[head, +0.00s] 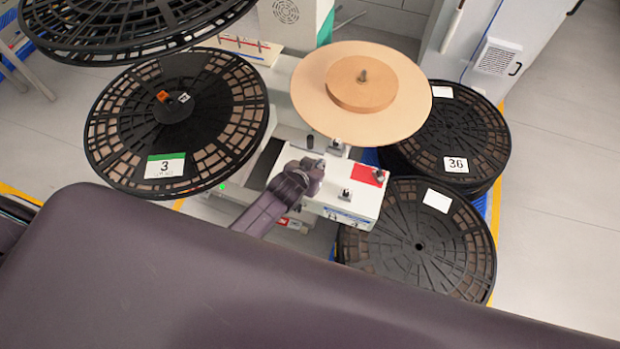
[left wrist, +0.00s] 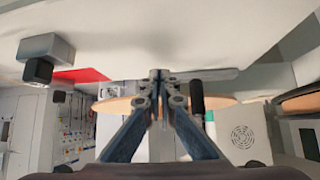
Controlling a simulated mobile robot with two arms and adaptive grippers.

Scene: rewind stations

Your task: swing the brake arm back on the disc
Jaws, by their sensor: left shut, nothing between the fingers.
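The disc (head: 310,88) is tan and round, with a smaller wooden core on it, at the top middle of the head view. In the left wrist view its edge shows behind the fingers. My left gripper (head: 318,164) is over the white machine top, on the near side of the disc. In the left wrist view its fingers (left wrist: 160,78) are shut and empty. A grey bar with a black grip (left wrist: 196,97), which looks like the brake arm, is just right of them. The gripper partly hides this area in the head view, so I cannot tell whether the arm touches the disc.
The white machine top (head: 330,202) has a red patch (head: 366,174) and small knobs. A black reel marked 3 (head: 110,130) is at left, under another reel (head: 60,30). Reels stand at right, one marked 36 (head: 490,135). Open floor lies far right.

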